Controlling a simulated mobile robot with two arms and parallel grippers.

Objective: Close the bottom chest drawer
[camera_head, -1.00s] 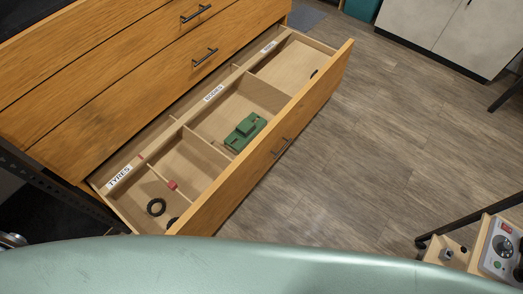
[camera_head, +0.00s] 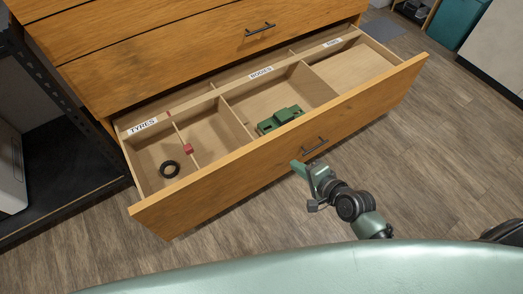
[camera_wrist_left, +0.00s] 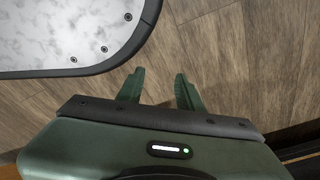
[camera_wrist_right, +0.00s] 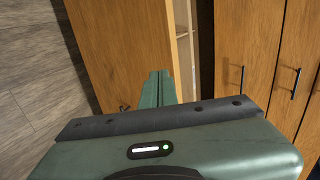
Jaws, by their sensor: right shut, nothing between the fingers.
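The bottom chest drawer (camera_head: 262,163) is pulled well out of the wooden chest (camera_head: 190,50). Its front has a dark bar handle (camera_head: 315,146). Inside are compartments labelled TYRES, BODIES and a third label too small to read, with a black tyre (camera_head: 169,169), a small red part (camera_head: 188,148) and a green body (camera_head: 280,119). My right gripper (camera_head: 300,170) is shut and empty, just in front of the drawer front near the handle; I cannot tell if it touches. In the right wrist view its closed fingers (camera_wrist_right: 158,88) point at the drawer front (camera_wrist_right: 120,45). My left gripper (camera_wrist_left: 158,90) is open and empty over the floor.
The upper drawers are shut; one handle (camera_head: 260,29) shows. A dark shelf rack (camera_head: 50,150) stands left of the chest. The wooden floor (camera_head: 450,150) to the right is clear. A teal bin (camera_head: 486,25) and a pale cabinet (camera_head: 497,50) stand at the back right.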

